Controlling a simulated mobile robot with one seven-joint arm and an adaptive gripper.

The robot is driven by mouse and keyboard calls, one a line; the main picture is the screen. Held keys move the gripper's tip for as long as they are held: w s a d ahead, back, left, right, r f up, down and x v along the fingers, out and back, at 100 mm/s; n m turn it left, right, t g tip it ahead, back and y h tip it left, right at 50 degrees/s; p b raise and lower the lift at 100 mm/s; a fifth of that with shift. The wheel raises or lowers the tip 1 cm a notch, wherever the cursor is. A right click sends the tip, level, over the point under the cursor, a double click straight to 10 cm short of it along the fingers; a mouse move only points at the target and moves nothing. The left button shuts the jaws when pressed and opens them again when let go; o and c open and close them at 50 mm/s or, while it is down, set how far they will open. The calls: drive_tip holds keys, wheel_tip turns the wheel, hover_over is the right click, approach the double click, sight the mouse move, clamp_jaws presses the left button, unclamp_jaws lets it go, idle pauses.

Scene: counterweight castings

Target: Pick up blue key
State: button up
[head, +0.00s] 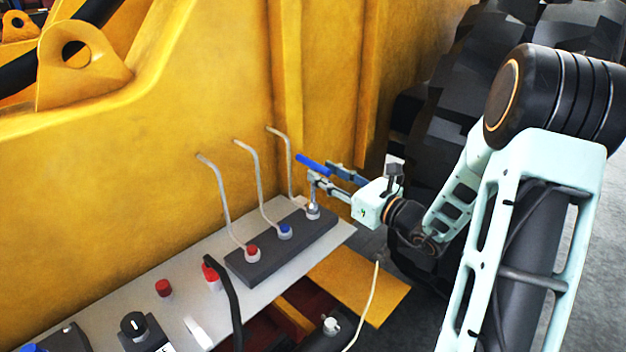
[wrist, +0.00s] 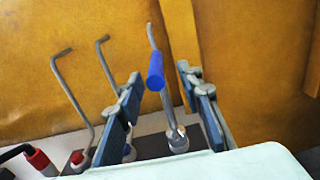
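The blue key shows as a bright blue bar (head: 314,165) in the head view, above a grey fitting at the right end of a dark block. In the wrist view the blue bar (wrist: 155,71) tops a grey stem rising from that fitting. My gripper (head: 322,173) reaches in from the right at the bar's height. In the wrist view my gripper (wrist: 160,78) is open, one finger on each side of the bar, with visible gaps to both. I cannot tell from these views how deep the bar lies between the fingers.
Bent grey rods (head: 262,180) rise behind the dark block (head: 280,255), close to my gripper. A red knob (head: 251,250) and a blue knob (head: 285,230) sit on the block. A yellow machine wall (head: 150,200) stands behind; a large black tyre (head: 450,110) is at right.

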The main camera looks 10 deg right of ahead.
sight(313, 168)
drive_tip(key=x, duration=0.4)
drive_tip(key=shift+a, duration=0.25)
clamp_jaws()
